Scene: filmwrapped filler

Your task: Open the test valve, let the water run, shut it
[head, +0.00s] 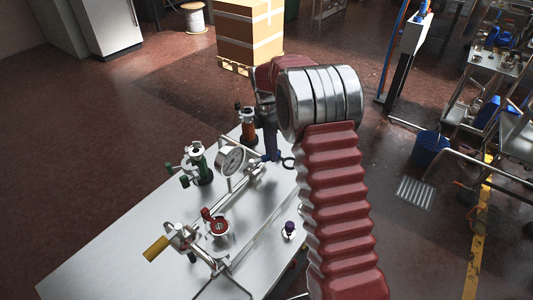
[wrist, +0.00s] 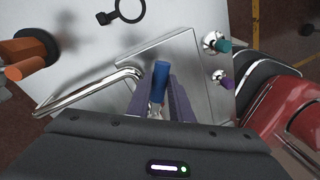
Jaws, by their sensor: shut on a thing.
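My gripper (wrist: 161,100) has dark purple-grey fingers on both sides of a blue lever handle (wrist: 161,75) with a metal stem, and is shut on it. The handle's end sticks out beyond the fingers over the steel surface. In the head view my gripper (head: 270,145) reaches down at the far right of the steel bench (head: 110,240), partly hidden by my arm. A little blue shows by its tip. The valve body under the handle is mostly hidden. I see no running water in either view.
A bent chrome pipe (wrist: 90,92), a teal knob (wrist: 222,46) and a purple knob (wrist: 226,83) flank my gripper.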

